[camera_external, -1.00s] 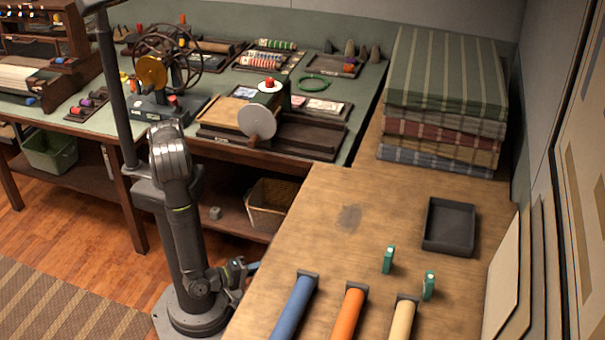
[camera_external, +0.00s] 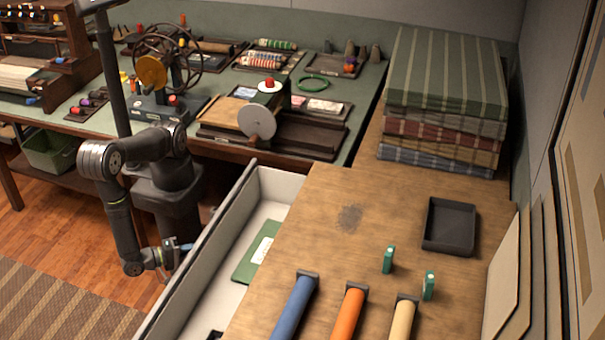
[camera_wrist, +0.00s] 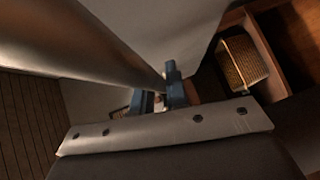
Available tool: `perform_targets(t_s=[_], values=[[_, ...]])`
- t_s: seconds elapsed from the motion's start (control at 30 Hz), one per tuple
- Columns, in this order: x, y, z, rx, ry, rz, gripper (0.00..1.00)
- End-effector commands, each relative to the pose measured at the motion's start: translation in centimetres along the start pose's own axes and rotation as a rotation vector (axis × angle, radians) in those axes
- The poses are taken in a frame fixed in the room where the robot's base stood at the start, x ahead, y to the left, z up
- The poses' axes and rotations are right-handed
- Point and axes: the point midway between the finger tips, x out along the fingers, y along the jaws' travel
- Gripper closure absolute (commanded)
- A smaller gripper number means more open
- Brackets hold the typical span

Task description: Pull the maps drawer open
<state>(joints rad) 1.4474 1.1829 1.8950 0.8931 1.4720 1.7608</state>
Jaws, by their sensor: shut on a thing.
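The maps drawer (camera_external: 262,206) stands pulled out from the left side of the wooden-topped cabinet, with its pale interior showing. A green folder (camera_external: 256,252) with a white label lies in it. My gripper (camera_external: 184,247) is at the outer side of the drawer front, shut on the drawer's handle; the handle itself is mostly hidden. In the wrist view, the blue fingertips (camera_wrist: 160,98) are close together by the drawer front. I cannot read a label on the front.
The cabinet top (camera_external: 350,217) carries blue, orange and cream rolls, two small green objects and a black tray (camera_external: 449,226). A stack of folded cloths (camera_external: 445,95) stands at the back. A green-topped workbench (camera_external: 310,103) stands behind my arm. Floor is open at left.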

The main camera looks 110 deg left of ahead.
Motion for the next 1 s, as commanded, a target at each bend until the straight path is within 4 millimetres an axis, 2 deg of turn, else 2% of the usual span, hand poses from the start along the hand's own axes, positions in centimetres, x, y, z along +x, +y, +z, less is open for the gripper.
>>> perform_targets(t_s=[0.2,0.4,0.6,0.97,1.0], values=[[-3.1,-0.9,-3.0,0.000,-0.004,0.001,1.00],[-4.7,-1.3,-4.7,-0.001,-0.002,0.001,1.00],[-5.4,-1.5,-5.3,-0.001,0.000,0.000,1.00],[-5.5,-1.5,-5.3,-0.001,0.000,0.000,1.00],[-5.5,-1.5,-5.3,-0.001,0.000,0.000,0.81]])
